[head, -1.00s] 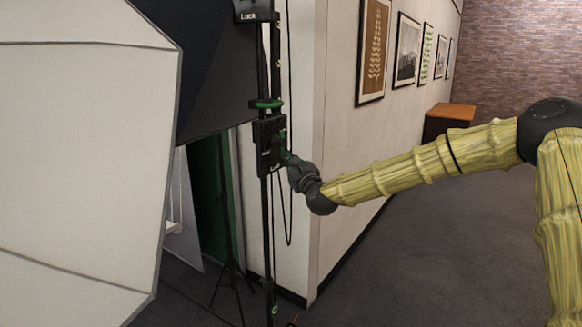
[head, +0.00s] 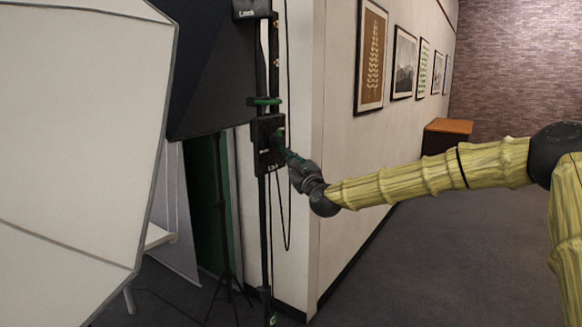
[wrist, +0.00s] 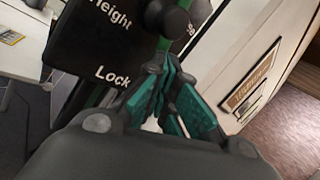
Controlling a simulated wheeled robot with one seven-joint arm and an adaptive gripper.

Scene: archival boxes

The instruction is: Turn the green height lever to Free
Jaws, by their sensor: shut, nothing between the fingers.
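A black height box (head: 268,145) is fixed on the upright pole of a stand in the head view. In the wrist view the black box (wrist: 105,40) carries the words Height and Lock, and part of another label shows at the right. A green lever (wrist: 163,44) shows beside a round black knob (wrist: 168,18), above my fingertips; its lower part is hidden by the fingers. My gripper (head: 287,153) is at the box's right side. In the wrist view its teal fingers (wrist: 165,80) are shut with nothing held, close below the knob; I cannot tell whether they touch the lever.
A large white softbox (head: 75,130) fills the left. A green collar (head: 265,101) and another black box (head: 252,9) sit higher on the pole. A cable hangs by the pole. A wall with framed pictures (head: 371,55) stands behind; open floor (head: 440,260) lies to the right.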

